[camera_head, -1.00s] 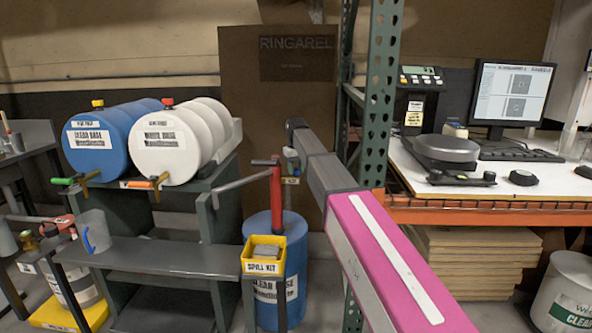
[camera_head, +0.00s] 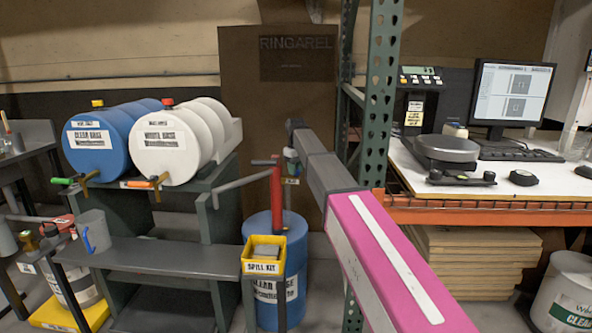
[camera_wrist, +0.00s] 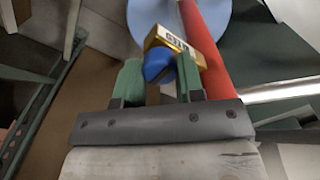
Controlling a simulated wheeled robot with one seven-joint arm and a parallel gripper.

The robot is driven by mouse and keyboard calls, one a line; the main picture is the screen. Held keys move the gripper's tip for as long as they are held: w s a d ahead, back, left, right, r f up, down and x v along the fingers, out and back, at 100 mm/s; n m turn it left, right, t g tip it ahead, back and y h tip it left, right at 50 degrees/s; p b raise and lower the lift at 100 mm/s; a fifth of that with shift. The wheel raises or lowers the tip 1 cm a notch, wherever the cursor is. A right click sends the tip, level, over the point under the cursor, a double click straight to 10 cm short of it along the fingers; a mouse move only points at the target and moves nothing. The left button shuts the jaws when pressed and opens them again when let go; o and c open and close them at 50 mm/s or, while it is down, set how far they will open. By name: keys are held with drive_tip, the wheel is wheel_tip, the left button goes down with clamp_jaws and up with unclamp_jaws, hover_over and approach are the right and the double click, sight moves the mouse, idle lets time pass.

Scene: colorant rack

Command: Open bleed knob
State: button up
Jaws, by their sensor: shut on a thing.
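The bleed knob (camera_wrist: 157,65) is blue and rounded, on a small brass-coloured block (camera_wrist: 201,57) with a white label, beside the red pump column (camera_wrist: 207,35). In the wrist view the knob sits between the two green fingers of my gripper (camera_wrist: 161,76), which is shut on it. The fingers hide part of the knob. In the head view the red column (camera_head: 276,200) rises from a blue drum (camera_head: 262,228), and my gripper (camera_head: 292,160) is just right of the column's top. The knob is too small and hidden to make out there.
A grey handle (camera_head: 240,182) reaches left from the red column. A yellow spill kit box (camera_head: 263,267) is in front of the drum. Blue (camera_head: 92,150) and white (camera_head: 162,148) barrels lie on a rack at left. A green shelf post (camera_head: 380,90) stands close right of my arm.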

drive_tip(key=o, duration=0.9)
drive_tip(key=shift+r, duration=0.15)
wheel_tip(320, 180, up, 11)
drive_tip(key=shift+f, duration=0.2)
